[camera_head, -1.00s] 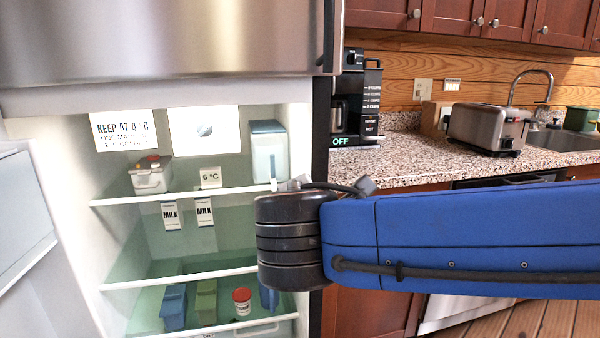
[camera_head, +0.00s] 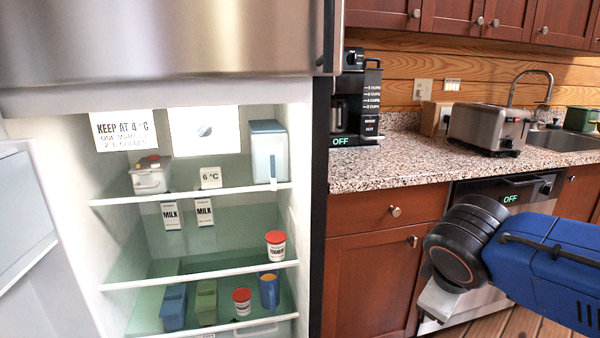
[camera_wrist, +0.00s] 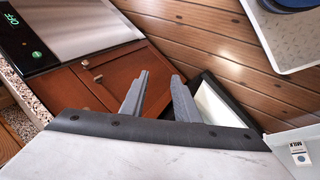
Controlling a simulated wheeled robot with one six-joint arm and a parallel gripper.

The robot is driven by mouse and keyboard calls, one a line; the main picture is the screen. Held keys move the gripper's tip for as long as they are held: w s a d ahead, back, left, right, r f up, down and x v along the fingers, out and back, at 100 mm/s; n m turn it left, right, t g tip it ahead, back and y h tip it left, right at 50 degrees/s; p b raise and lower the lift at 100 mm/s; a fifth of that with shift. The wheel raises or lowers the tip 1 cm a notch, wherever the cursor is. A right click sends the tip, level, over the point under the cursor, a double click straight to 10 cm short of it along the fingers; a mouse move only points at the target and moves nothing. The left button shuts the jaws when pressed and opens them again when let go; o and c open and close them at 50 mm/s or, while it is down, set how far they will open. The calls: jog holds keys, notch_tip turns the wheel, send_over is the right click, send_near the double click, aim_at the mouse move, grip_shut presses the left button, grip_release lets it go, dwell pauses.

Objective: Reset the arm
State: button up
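My arm, blue with a black round joint (camera_head: 465,245), is at the lower right of the head view, in front of the dishwasher and beside the open fridge. A pale grey part of it points down at the lower edge there; my fingers cannot be made out in that view. In the wrist view my gripper (camera_wrist: 160,80) shows two grey fingers standing apart with nothing between them. Behind them are a red-brown cabinet and the wooden floor. The gripper is open and empty, outside the fridge.
The fridge shelf (camera_head: 200,278) holds a red-lidded tub (camera_head: 276,245); below are a blue mug (camera_head: 268,290), another red-lidded tub (camera_head: 242,301) and blue and green containers. A toaster (camera_head: 488,128) and coffee maker (camera_head: 355,100) stand on the granite counter (camera_head: 400,173).

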jog(key=s+d+f+m+y, duration=0.2)
jog(key=s+f+m, duration=0.3)
jog(key=m, duration=0.3)
jog(key=shift+s+d+m+g+y, duration=0.3)
jog(key=shift+s+y, duration=0.1)
jog(key=shift+s, duration=0.35)
